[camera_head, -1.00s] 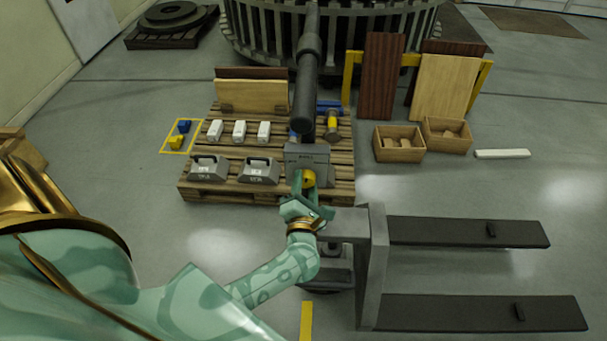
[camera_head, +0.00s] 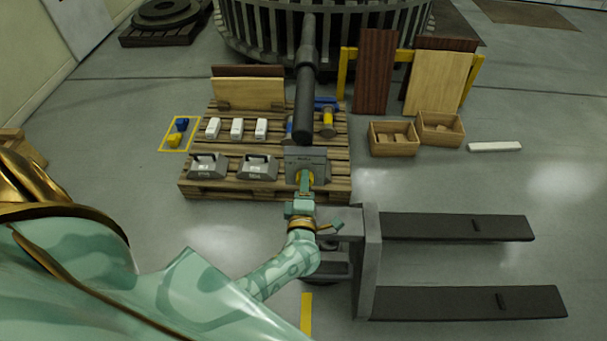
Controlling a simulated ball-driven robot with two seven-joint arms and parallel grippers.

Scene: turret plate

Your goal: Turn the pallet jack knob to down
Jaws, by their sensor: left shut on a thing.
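The pallet jack (camera_head: 371,262) stands in front of the wooden pallet, its two dark forks pointing right. Its grey control box (camera_head: 308,157) sits at the base of the dark handle (camera_head: 305,95). The yellow knob (camera_head: 311,178) is on the front face of the box, mostly hidden behind my fingers. My left gripper (camera_head: 304,182) is shut on the knob, reaching it from the front. The knob's exact setting cannot be read. My right gripper is not in view.
The pallet (camera_head: 222,128) behind the jack carries two grey weights (camera_head: 257,167), white blocks (camera_head: 237,128) and boards (camera_head: 248,88). Two wooden boxes (camera_head: 393,139) and a white bar (camera_head: 494,147) lie at the right.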

